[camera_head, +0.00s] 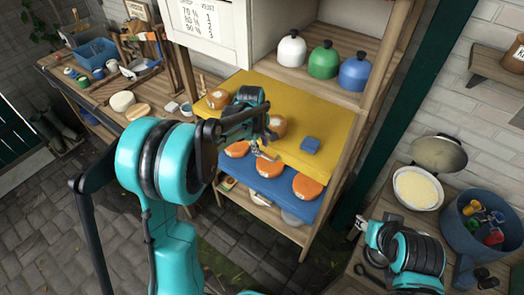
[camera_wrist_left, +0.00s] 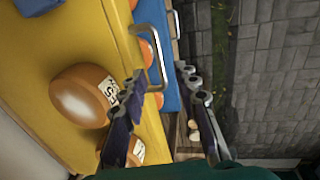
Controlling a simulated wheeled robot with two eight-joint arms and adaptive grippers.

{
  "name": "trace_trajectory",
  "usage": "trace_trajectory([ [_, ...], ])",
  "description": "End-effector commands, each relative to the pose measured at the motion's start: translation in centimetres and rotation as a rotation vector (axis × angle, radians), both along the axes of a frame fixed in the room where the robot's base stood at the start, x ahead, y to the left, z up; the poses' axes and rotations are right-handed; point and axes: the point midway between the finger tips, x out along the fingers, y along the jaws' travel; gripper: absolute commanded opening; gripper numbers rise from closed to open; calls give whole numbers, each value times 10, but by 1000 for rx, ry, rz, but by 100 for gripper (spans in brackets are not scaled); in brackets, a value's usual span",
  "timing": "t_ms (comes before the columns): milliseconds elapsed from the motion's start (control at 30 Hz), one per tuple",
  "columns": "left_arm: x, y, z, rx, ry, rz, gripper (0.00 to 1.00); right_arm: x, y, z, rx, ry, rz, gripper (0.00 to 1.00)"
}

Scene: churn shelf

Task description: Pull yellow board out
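The yellow board (camera_head: 328,150) lies on a shelf of the wooden rack and fills the left of the left wrist view (camera_wrist_left: 75,75). It carries round brown cheeses (camera_head: 218,98) and a small blue block (camera_head: 310,145). A metal handle (camera_wrist_left: 152,50) stands out from its front edge. My left gripper (camera_head: 264,140) is at that edge. In the left wrist view its fingers (camera_wrist_left: 162,80) are apart, with the handle's end near the left fingertip; I cannot tell whether they touch. Part of my right gripper (camera_head: 373,235) shows low at right; its fingers are unclear.
A blue board (camera_head: 262,190) with orange cheeses sits below the yellow board. White, green and blue bottles (camera_head: 323,60) stand on the shelf above. A pan (camera_head: 418,188) and blue tub (camera_head: 485,215) stand at right. Paved floor (camera_head: 235,260) lies open in front.

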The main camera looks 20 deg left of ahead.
Motion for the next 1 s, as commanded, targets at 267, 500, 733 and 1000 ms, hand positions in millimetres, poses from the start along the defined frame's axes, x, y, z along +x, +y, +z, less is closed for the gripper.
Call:
trace_trajectory([
  [267, 7, -3, -38, 0, -1, -2, 31, 0, 0, -7, 0, 0, 0, 40],
  [500, 7, -3, -43, 1, -1, -2, 31, 0, 0, -7, 0, 0, 0, 40],
  [733, 7, -3, -42, 1, -1, -2, 0, 0, 0, -7, 0, 0, 0, 40],
  [1000, 7, -2, -42, 1, -1, -2, 0, 0, 0, -7, 0, 0, 0, 40],
])
